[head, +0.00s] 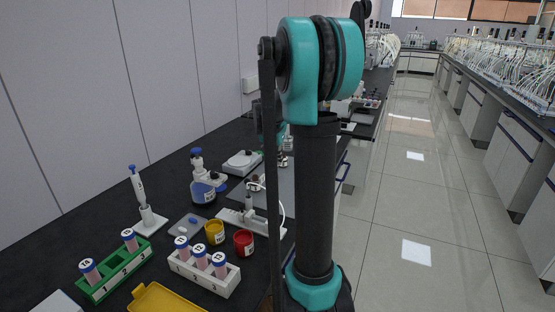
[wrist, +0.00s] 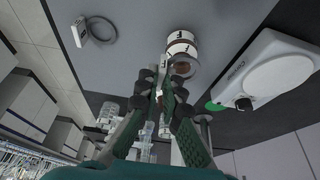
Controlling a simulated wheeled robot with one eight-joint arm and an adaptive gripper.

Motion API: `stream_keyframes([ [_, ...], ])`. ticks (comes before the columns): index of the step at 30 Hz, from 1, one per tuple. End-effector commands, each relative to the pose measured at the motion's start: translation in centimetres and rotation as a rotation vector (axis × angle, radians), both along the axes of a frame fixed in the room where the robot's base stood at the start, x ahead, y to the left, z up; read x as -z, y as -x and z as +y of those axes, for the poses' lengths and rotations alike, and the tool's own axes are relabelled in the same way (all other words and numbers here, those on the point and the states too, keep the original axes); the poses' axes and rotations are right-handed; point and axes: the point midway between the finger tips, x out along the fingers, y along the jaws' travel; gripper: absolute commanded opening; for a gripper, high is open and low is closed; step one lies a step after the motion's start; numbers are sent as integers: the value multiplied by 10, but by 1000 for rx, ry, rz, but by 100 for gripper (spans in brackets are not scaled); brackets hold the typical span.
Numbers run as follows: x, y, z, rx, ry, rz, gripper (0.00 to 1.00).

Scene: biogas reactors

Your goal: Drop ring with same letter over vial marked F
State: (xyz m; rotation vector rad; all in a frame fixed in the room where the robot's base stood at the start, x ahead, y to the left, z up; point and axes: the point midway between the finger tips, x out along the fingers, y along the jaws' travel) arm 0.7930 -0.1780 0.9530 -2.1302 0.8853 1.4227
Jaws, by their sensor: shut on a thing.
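The vial marked F (wrist: 181,48) shows in the wrist view just beyond my fingertips, with white bands, dark letters and brown contents. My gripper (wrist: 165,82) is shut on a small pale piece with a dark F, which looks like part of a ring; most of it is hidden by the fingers. I cannot tell whether it touches the vial or goes around it. Another ring (wrist: 97,33) with a white letter tag lies on the grey mat (wrist: 130,50), apart from the gripper. In the head view my arm hides most of the gripper and the vial.
A white scale-like device (wrist: 265,75) stands right of the vial in the wrist view. In the head view, tube racks (head: 205,270), a blue-liquid bottle (head: 203,190), yellow (head: 215,232) and red (head: 244,243) jars and a pipette on its stand (head: 147,215) crowd the near bench.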

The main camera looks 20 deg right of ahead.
Motion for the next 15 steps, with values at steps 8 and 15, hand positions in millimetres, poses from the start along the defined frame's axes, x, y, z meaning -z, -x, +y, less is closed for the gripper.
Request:
stream_keyframes([
  [8,3,0,0,0,0,0,0],
  [15,9,0,0,0,0,0,0],
])
